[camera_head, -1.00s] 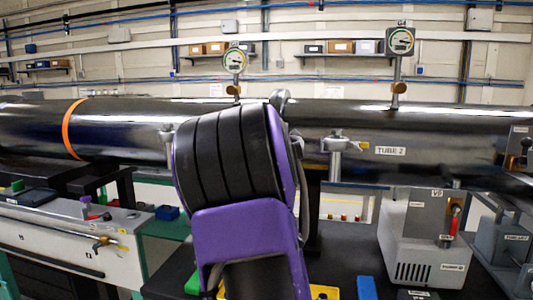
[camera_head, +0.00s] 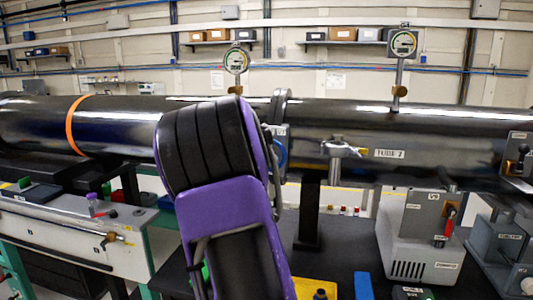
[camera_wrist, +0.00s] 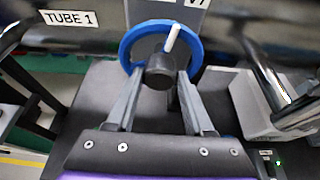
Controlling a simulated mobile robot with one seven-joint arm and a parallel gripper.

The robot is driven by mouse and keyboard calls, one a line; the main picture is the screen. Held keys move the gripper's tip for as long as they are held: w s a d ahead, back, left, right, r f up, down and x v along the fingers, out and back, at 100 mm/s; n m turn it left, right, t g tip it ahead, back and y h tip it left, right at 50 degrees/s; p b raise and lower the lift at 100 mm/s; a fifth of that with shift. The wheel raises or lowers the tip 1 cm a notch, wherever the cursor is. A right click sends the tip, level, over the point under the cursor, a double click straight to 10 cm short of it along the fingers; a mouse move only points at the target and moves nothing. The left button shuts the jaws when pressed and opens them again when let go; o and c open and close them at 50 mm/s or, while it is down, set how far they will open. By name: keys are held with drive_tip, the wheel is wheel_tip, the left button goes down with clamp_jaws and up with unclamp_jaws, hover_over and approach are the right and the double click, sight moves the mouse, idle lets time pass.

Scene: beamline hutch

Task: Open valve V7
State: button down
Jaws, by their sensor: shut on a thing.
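Valve V7 has a blue handwheel (camera_wrist: 127,50) with a dark round hub (camera_wrist: 160,73) and a white spoke-like handle (camera_wrist: 172,37). Part of its label (camera_wrist: 196,3) shows at the top of the wrist view. My gripper (camera_wrist: 162,80) has its two grey fingers on either side of the hub, inside the lower part of the wheel, and is shut on it. In the head view only an edge of the blue wheel (camera_head: 281,153) shows behind my arm, and my fingers are hidden there.
The long dark beam tube (camera_head: 440,125) runs across the head view behind my arm. A grey pump box (camera_head: 420,240) with a red-handled valve (camera_head: 448,222) stands at right. A white bench (camera_head: 60,235) stands at left. Two gauges (camera_head: 236,61) (camera_head: 403,43) rise above the tube.

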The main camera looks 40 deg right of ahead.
drive_tip(key=shift+a+n+g+h+p, duration=0.1)
drive_tip(key=shift+n+g+h+p, duration=0.25)
drive_tip(key=shift+n, duration=0.45)
drive_tip(key=shift+f, duration=0.1)
drive_tip(key=shift+c, duration=1.5)
unclamp_jaws()
drive_tip(key=v, duration=1.7)
drive_tip(key=shift+a+r, duration=0.15)
drive_tip(key=shift+r, duration=0.05)
